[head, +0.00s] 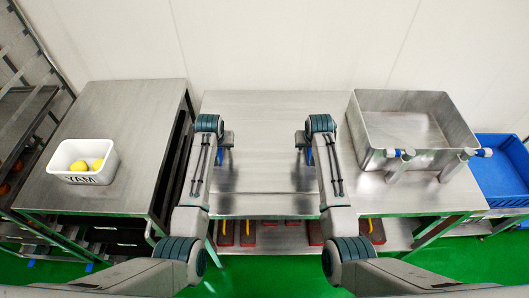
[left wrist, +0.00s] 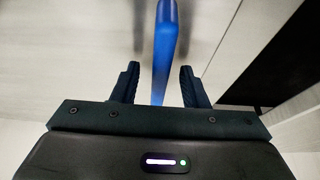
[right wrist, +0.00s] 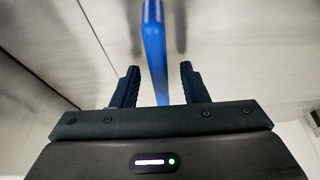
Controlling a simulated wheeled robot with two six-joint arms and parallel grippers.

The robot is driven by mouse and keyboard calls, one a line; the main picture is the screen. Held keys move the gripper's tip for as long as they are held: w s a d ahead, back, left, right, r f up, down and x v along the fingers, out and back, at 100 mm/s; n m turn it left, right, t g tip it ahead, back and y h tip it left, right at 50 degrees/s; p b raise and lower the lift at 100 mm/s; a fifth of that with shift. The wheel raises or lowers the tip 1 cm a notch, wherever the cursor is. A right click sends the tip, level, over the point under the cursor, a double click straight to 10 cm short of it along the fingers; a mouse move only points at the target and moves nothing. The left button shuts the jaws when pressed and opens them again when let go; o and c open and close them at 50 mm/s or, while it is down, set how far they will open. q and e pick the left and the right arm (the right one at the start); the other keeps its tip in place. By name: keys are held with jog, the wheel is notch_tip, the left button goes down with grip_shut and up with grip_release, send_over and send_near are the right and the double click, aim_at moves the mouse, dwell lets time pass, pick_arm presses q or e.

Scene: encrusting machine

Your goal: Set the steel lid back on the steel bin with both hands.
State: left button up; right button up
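The steel bin (head: 405,128) stands open-topped on the right of the steel table. No separate lid outline is clear; a flat steel surface (head: 265,175) lies between my arms, and I cannot tell lid from tabletop there. My left gripper (left wrist: 159,68) is open, with a blue bar (left wrist: 165,35) between its fingers and gaps on both sides. My right gripper (right wrist: 159,68) is also open around a similar blue bar (right wrist: 153,35), without visible contact. Both grippers are low over the middle of the table, partly hidden by my wrists in the head view.
A side table (head: 115,110) at left holds a white YAM tub (head: 62,172) with yellow items. Fittings with blue ends (head: 400,153) stick out at the bin's front. A blue crate (head: 500,165) is at far right. Red-and-yellow items (head: 292,222) lie below the table.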

pick_arm(q)
jog(key=shift+f, duration=0.2)
pick_arm(e)
jog(key=shift+w+f, duration=0.1)
jog(key=shift+f, duration=0.05)
pick_arm(q)
grip_shut()
pick_arm(e)
grip_shut()
pick_arm(q)
jog(key=shift+w+r, duration=0.1)
jog(key=shift+r, duration=0.05)
